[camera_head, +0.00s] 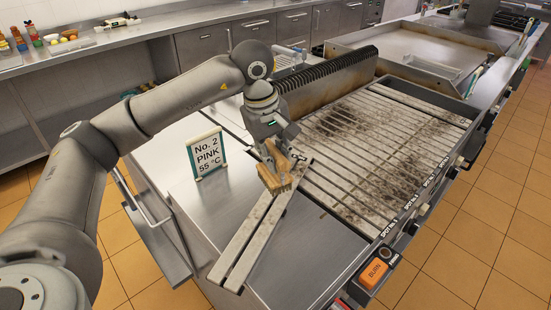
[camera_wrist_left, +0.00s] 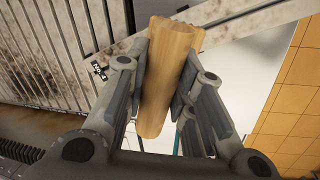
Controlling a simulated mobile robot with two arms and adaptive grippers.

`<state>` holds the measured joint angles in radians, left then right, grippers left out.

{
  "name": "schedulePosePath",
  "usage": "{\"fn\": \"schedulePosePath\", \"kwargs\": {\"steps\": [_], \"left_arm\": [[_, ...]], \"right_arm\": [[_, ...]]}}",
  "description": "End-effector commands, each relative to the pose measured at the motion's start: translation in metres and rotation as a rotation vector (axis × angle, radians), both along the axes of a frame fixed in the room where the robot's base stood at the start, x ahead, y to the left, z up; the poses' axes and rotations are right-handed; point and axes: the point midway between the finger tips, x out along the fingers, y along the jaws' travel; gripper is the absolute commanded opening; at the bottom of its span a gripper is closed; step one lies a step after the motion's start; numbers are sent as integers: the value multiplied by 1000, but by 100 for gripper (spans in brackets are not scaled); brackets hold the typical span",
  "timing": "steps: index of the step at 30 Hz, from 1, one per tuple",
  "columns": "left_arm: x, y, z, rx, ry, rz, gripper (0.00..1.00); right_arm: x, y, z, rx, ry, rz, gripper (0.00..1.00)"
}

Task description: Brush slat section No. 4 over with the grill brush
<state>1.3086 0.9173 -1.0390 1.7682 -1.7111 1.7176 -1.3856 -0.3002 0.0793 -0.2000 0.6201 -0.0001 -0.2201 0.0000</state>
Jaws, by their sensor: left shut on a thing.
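The grill brush (camera_head: 278,181) has a wooden body and pale bristles pointing down. My left gripper (camera_head: 273,150) is shut on it. In the left wrist view its wooden handle (camera_wrist_left: 168,75) sits between the two fingers. A loose slat section (camera_head: 246,238) of two long pale bars lies slantwise beside the grill, with brown soiling towards its upper end. The brush is at that soiled end; I cannot tell whether the bristles touch. In the left wrist view the section (camera_wrist_left: 122,60) carries a small dark label (camera_wrist_left: 99,71), too small to read surely. My right gripper is not in view.
The slatted grill (camera_head: 380,140) has dark soiled patches, with spot labels along its front edge. A "No. 2 PINK 55 °C" sign (camera_head: 207,156) stands left of the brush. Bare steel counter (camera_head: 300,250) lies right of the loose section.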

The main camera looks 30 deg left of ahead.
Motion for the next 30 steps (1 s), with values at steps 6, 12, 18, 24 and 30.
{"fn": "schedulePosePath", "kwargs": {"steps": [6,12,18,24,30], "left_arm": [[0,0,10,-1,-2,0,4],[0,0,11,-1,-2,0,4],[0,0,24,0,-2,-1,4],[1,-1,40,-1,-3,-1,4],[0,0,40,0,-2,-1,4]], "right_arm": [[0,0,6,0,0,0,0],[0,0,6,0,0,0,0],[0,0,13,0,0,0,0],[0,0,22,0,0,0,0],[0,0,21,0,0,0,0]]}}
